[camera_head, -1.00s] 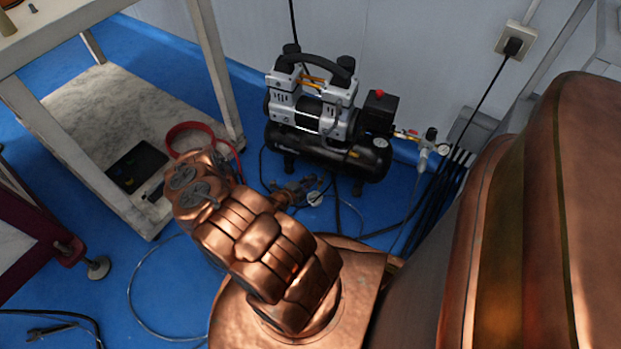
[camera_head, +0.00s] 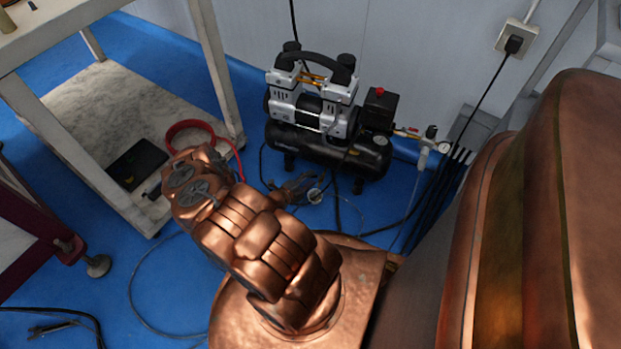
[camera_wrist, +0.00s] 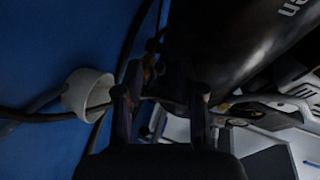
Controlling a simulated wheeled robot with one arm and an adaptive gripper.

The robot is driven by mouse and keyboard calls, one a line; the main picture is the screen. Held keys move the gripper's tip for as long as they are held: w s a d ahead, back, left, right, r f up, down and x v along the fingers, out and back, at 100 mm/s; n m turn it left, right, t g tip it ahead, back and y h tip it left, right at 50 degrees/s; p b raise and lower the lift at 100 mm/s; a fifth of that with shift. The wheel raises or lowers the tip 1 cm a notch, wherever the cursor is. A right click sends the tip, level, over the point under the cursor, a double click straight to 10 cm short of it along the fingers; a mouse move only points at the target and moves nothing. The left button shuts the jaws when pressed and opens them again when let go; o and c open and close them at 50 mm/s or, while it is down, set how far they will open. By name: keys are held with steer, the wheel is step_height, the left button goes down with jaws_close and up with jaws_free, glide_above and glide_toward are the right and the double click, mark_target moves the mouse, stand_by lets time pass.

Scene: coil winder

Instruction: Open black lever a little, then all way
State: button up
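The black compressor (camera_head: 330,120) stands on the blue floor against the wall. Its dark tank (camera_wrist: 235,50), with pale lettering, fills the upper middle of the wrist view. My gripper (camera_wrist: 162,95) shows there as two dark fingers, apart, with a gap between them. They are under the near end of the tank. Small brass-coloured fittings (camera_wrist: 152,62) show dimly beyond the gap. I cannot clearly make out the black lever; it is dark there. I cannot tell whether the fingers touch anything. In the head view my arm hides part of the floor before the compressor.
A white cylindrical piece (camera_wrist: 88,92) with a dark cable is left of the fingers. A regulator with a gauge (camera_head: 444,148) sits at the compressor's right. A white-framed table (camera_head: 217,75) with a low shelf is at left. Cables lie on the floor.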

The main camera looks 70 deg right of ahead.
steer(key=v, duration=1.1)
stand_by(0.3)
